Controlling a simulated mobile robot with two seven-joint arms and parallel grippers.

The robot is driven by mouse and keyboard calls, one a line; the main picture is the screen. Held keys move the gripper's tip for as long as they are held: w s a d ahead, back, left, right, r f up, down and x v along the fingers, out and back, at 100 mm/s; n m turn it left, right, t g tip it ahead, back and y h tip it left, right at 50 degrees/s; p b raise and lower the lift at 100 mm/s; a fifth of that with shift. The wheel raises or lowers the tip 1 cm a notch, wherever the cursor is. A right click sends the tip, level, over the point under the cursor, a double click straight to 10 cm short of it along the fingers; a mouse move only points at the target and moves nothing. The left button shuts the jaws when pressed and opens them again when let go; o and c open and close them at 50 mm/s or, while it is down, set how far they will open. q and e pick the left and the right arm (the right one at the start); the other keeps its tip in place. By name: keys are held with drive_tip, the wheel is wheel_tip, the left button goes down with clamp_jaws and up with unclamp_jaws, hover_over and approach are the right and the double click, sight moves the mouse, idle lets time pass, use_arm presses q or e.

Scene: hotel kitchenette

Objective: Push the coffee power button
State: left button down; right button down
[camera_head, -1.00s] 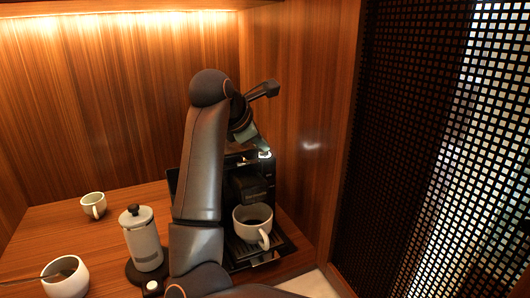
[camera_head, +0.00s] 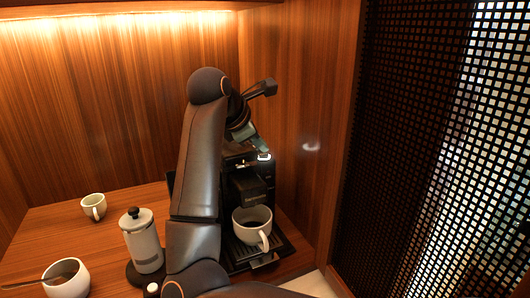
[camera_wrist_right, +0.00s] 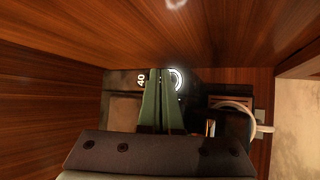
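The black coffee machine (camera_head: 268,185) stands in the right corner of the wooden counter, partly hidden behind my right arm. A bright white spot (camera_head: 264,156) shows on its top. In the right wrist view a lit white ring, the power button (camera_wrist_right: 177,79), shows just right of the fingertips. My right gripper (camera_head: 258,147) is over the machine's top beside that spot. In the wrist view its green fingers (camera_wrist_right: 160,74) are together with nothing between them. I cannot tell whether they touch the machine. A white mug (camera_head: 240,222) sits on the machine's drip tray. My left gripper is not in view.
A white French press (camera_head: 143,245), a small white cup (camera_head: 94,205) and a white bowl with a spoon (camera_head: 68,286) stand left of my arm. Wood panels close in behind and on the right. A perforated dark screen (camera_head: 400,150) is farther right.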

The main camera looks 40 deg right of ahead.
drive_tip(key=r+p, duration=0.1)
drive_tip(key=r, duration=0.1)
drive_tip(key=r+p, duration=0.1)
drive_tip(key=r, duration=0.1)
drive_tip(key=r+p, duration=0.1)
drive_tip(key=shift+w+a+r, duration=0.15)
drive_tip(key=shift+a+r, duration=0.15)
drive_tip(key=shift+r, duration=0.1)
drive_tip(key=shift+d, duration=0.1)
idle(0.8)
drive_tip(key=shift+p, duration=0.3)
idle(0.6)
wheel_tip(320, 180, up, 4)
drive_tip(key=y+p, duration=0.1)
drive_tip(key=p, duration=0.5)
hover_over(261, 156)
drive_tip(key=shift+w+y, duration=0.1)
drive_tip(key=shift+y, duration=0.2)
wheel_tip(261, 156, down, 7)
drive_tip(key=shift+f+b, duration=0.2)
drive_tip(key=shift+b, duration=0.65)
drive_tip(key=shift+f+b, duration=0.65)
